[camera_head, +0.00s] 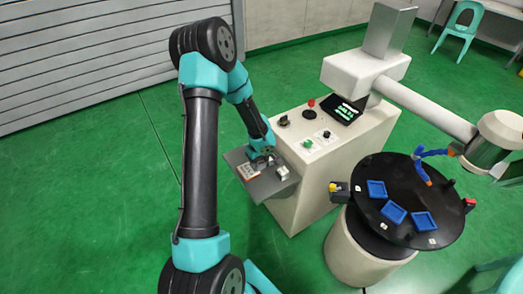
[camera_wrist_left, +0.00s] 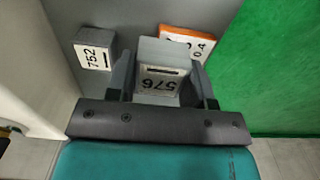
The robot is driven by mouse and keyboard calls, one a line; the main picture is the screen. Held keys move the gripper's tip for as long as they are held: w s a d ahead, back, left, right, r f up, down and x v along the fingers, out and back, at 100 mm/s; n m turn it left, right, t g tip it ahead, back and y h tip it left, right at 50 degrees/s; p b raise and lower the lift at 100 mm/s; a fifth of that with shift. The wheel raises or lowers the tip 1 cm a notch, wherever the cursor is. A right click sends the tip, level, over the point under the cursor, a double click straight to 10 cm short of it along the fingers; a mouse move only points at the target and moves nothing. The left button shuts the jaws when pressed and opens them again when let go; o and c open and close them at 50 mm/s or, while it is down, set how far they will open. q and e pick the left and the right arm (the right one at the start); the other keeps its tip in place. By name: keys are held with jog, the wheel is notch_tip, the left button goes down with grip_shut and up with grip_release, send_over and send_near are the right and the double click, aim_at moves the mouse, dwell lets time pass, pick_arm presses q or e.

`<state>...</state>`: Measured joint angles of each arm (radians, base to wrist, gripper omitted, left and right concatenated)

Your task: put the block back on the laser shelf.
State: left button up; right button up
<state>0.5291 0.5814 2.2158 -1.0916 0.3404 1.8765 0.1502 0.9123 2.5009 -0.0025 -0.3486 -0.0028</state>
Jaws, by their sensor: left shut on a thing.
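My left gripper (camera_head: 264,158) is over the grey shelf (camera_head: 262,188) on the side of the cream machine. I cannot tell whether this block touches the shelf (camera_wrist_left: 75,20). A second grey block (camera_wrist_left: 95,48), labelled 752, sits on the shelf to its left. An orange-edged piece (camera_wrist_left: 188,42) with a white label lies behind the held block, partly hidden. My right gripper is not in view.
The cream machine (camera_head: 300,195) has knobs, buttons and a small screen (camera_head: 343,109) on top. To the right stands a round dark table (camera_head: 400,175) with several blue trays (camera_head: 394,213). Green floor (camera_head: 90,200) lies open at the left.

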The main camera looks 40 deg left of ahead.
pick_arm(q)
jog(key=w+a, duration=0.6)
jog(key=a, duration=0.1)
jog(key=w+a+f, duration=0.1)
jog(key=w+a, duration=0.2)
jog(key=shift+w+a+f, duration=0.1)
jog(key=shift+w+a, duration=0.1)
jog(key=shift+w+a, duration=0.15)
jog(key=shift+a, duration=0.05)
jog(key=shift+f, duration=1.8)
jog(key=shift+f, duration=0.15)
jog(key=o, duration=1.3)
